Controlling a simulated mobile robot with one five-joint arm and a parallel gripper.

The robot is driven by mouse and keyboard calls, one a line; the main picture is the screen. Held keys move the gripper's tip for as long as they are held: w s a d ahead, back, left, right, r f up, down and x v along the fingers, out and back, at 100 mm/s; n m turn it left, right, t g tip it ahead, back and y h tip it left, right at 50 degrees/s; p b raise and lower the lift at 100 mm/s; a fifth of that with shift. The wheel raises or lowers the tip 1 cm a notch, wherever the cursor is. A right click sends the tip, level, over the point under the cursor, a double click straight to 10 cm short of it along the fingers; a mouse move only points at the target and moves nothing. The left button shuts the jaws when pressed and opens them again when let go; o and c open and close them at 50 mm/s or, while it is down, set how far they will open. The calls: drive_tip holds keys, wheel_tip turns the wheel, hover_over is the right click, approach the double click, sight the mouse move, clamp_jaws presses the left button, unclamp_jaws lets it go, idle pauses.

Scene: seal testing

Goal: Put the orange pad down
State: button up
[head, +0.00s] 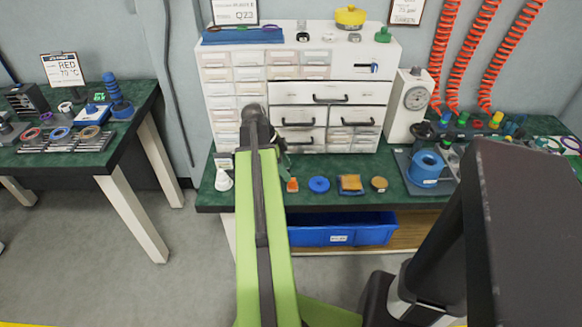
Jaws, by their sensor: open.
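An orange-tan pad (350,183) sits on a dark blue base on the green bench top (330,201), in front of the drawer cabinet. My gripper (284,160) is mostly hidden behind the end of my green arm; the small dark part that shows is left of the pad and apart from it. It is open, and I see nothing held in it. A small orange-red item (292,185) with a pale top stands on the bench just below my gripper; whether they touch is unclear.
A blue disc (319,184) and a brass-coloured round piece (379,183) flank the pad. A white nozzle-shaped piece (223,180) stands left of my arm. The white drawer cabinet (298,60) blocks the back. A blue bin (342,236) is below.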

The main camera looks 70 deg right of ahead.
drive_tip(key=d+p+v, duration=0.1)
drive_tip(key=p+v, duration=0.3)
drive_tip(key=v, duration=0.2)
drive_tip(key=shift+a, duration=0.5)
drive_tip(key=shift+r, duration=0.15)
drive_tip(key=w+a+f+n+t, duration=0.1)
drive_tip(key=w+a+n+t, duration=0.1)
drive_tip(key=w+a+n, duration=1.9)
drive_tip(key=a+n, duration=0.1)
drive_tip(key=a, duration=0.7)
drive_tip(key=w+a+n+t+y, duration=0.1)
drive_tip(key=w+a+n, duration=0.4)
drive_tip(key=a, duration=0.8)
drive_tip(key=w+a+n+t, duration=0.1)
drive_tip(key=w+a+n, duration=0.3)
drive_tip(key=a, duration=0.9)
drive_tip(key=shift+w+f+n+y, duration=0.35)
drive_tip(key=shift+f+n+y, duration=0.05)
